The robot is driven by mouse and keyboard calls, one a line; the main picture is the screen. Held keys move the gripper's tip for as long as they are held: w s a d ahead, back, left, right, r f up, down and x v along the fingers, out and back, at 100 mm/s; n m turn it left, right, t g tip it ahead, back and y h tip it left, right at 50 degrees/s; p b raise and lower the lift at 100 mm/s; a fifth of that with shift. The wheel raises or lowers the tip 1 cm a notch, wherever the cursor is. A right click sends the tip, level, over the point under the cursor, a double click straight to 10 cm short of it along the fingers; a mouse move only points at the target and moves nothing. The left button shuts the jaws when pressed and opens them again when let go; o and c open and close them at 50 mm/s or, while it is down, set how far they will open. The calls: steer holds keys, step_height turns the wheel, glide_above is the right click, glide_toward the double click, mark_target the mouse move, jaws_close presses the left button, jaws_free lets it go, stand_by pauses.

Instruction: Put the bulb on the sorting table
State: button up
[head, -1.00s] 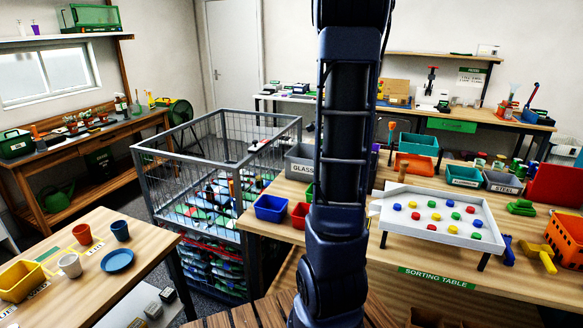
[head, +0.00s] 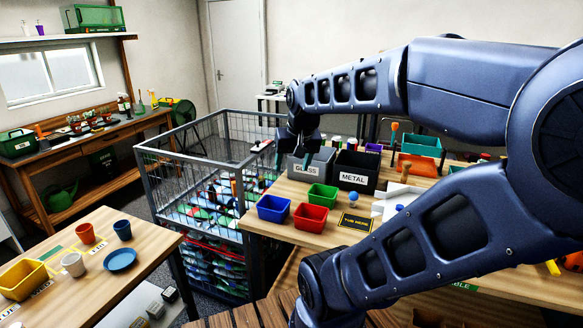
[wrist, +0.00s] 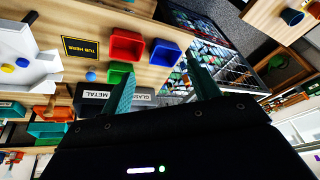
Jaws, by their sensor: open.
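I cannot make out a bulb in either view. The sorting table (head: 288,188) is the wooden table at the right, partly hidden by my arm; its wood also shows in the wrist view (wrist: 105,18). My gripper (head: 296,160) is open and appears empty.
Blue (head: 273,208), red (head: 310,217) and green (head: 322,195) tubs stand near the table's left end. A black METAL bin (head: 354,178) stands beside the GLASS bin (head: 312,168). A mesh cage (head: 190,145) of mixed items stands left. A small blue ball (head: 353,197) lies near the TUB HERE sign.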

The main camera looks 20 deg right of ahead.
steer(key=shift+s+a+n, duration=0.4)
steer(key=shift+s+n, duration=0.15)
steer(key=shift+s, duration=0.1)
steer(key=shift+s+a+n, duration=0.35)
steer(key=shift+s+n, duration=0.2)
steer(key=shift+s, duration=0.05)
